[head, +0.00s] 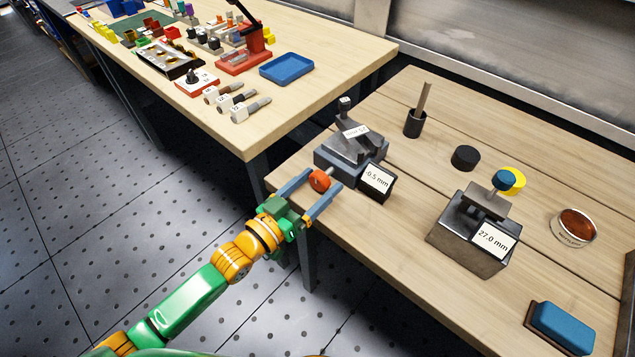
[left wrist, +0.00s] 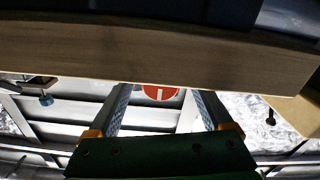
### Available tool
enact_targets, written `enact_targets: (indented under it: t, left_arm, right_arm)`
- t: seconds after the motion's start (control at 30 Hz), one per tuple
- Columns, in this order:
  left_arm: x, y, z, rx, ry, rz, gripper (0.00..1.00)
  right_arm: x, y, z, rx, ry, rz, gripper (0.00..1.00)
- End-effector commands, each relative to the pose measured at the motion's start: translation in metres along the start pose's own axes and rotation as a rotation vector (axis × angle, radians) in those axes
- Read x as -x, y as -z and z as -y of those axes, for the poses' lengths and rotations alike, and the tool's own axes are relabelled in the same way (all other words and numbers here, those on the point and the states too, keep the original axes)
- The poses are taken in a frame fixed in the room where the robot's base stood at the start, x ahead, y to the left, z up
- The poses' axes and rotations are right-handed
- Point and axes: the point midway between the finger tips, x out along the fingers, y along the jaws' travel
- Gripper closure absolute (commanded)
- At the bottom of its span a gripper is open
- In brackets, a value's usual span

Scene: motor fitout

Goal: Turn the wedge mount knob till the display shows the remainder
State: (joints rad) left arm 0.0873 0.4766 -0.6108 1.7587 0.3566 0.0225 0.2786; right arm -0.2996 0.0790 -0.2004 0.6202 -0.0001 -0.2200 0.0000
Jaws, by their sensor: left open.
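The wedge mount (head: 340,160) is a dark grey block near the table's left edge. Its display (head: 377,181) reads -0.5 mm. Its orange-red knob (head: 319,181) sticks out on a short shaft toward my arm. My left gripper (head: 322,187) is open, with one finger on each side of the knob; I cannot tell whether either finger touches it. In the left wrist view the knob (left wrist: 161,93) shows as a red disc with a pale bar, between the fingertips and partly hidden by the table edge. My right gripper is not in view.
A second grey device (head: 465,240) with a blue knob reads 27.0 mm. A dark holder with a rod (head: 415,122), a black puck (head: 465,158), a round tin (head: 574,228) and a blue block (head: 562,327) stand on the table. A cluttered bench (head: 330,45) is behind.

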Motion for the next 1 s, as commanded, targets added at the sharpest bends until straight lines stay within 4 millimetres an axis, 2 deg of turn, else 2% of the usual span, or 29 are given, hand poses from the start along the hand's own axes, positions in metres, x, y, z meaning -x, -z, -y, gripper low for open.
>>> enact_targets:
  t: [0.23, 0.27, 0.5, 0.57, 0.67, 0.83, 0.9, 1.0]
  left_arm:
    - [-0.003, 0.000, 0.000, 0.000, 0.000, 0.000, 0.16]
    - [-0.003, 0.000, 0.000, 0.000, 0.000, 0.000, 0.21]
    - [-0.003, 0.000, 0.000, 0.000, 0.000, 0.000, 0.86]
    - [-0.003, 0.000, 0.000, 0.000, 0.000, 0.000, 1.00]
    - [-0.003, 0.002, 0.000, -0.070, 0.001, 0.002, 1.00]
    - [-0.003, 0.003, 0.001, -0.416, 0.001, 0.002, 1.00]
    - [-0.003, 0.001, 0.002, -0.485, 0.000, 0.002, 1.00]
    - [-0.003, 0.000, 0.002, -0.501, 0.000, 0.002, 1.00]
  right_arm:
    - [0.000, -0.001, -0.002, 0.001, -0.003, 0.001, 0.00]
    - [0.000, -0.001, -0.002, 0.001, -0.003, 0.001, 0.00]
    - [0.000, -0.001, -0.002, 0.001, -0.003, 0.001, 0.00]
    - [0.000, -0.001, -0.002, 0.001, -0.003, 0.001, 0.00]
    - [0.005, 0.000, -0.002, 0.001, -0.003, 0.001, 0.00]
    - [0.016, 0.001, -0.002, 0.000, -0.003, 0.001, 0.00]
    - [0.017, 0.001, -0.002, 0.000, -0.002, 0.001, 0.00]
    - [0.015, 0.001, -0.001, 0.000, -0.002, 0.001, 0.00]
